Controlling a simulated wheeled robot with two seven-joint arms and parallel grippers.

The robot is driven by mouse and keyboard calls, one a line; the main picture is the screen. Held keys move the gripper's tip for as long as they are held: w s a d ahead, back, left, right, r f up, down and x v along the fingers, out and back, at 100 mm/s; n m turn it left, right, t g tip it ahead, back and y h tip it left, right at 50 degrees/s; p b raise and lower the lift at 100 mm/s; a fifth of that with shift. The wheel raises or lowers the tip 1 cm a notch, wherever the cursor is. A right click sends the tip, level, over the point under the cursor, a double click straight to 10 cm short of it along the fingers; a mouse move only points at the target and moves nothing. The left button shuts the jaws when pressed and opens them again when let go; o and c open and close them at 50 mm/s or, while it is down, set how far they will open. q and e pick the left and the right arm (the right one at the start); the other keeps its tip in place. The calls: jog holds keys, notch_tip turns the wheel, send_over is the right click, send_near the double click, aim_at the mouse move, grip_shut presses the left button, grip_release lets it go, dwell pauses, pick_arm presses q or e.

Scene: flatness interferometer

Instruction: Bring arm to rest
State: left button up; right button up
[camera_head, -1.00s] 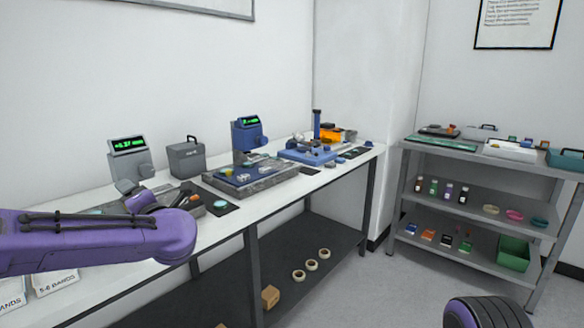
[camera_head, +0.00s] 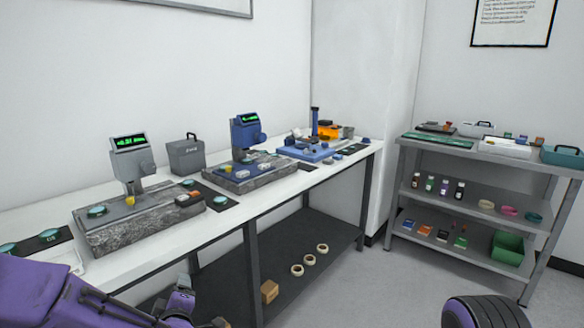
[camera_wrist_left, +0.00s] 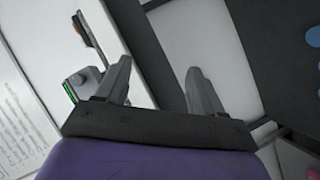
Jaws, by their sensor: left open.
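My left arm (camera_head: 60,295) is purple and comes in low at the left of the head view, in front of the bench edge. Its wrist end shows at the bottom of that view; the fingertips cannot be made out there. In the left wrist view my left gripper (camera_wrist_left: 160,82) has its two grey fingers spread apart, with nothing between them. My right gripper is not in view.
The white-topped bench (camera_head: 240,216) runs along the wall. It carries a grey gauge (camera_head: 133,165) on a granite block (camera_head: 125,232), a blue gauge (camera_head: 247,135) and a grey case (camera_head: 187,156). A shelf rack (camera_head: 475,218) stands right. Floor between is clear.

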pick_arm(q)
jog(key=s+f+m+g+h+p, duration=0.1)
jog(key=s+f+m+g+h, duration=0.35)
jog(key=s+f, duration=1.2)
jog(key=s+a+f+m+g+y, duration=0.1)
jog(key=s+f+m+g, duration=0.1)
jog(key=s, duration=0.8)
jog(key=s+a+f+m+g+y+p, duration=0.1)
jog(key=s+f+g, duration=0.3)
jog(key=s, duration=0.6)
notch_tip(320, 180, down, 3)
jog(key=shift+a+r+m, duration=0.15)
jog(key=shift+a+m, duration=0.35)
jog(key=shift+m, duration=0.35)
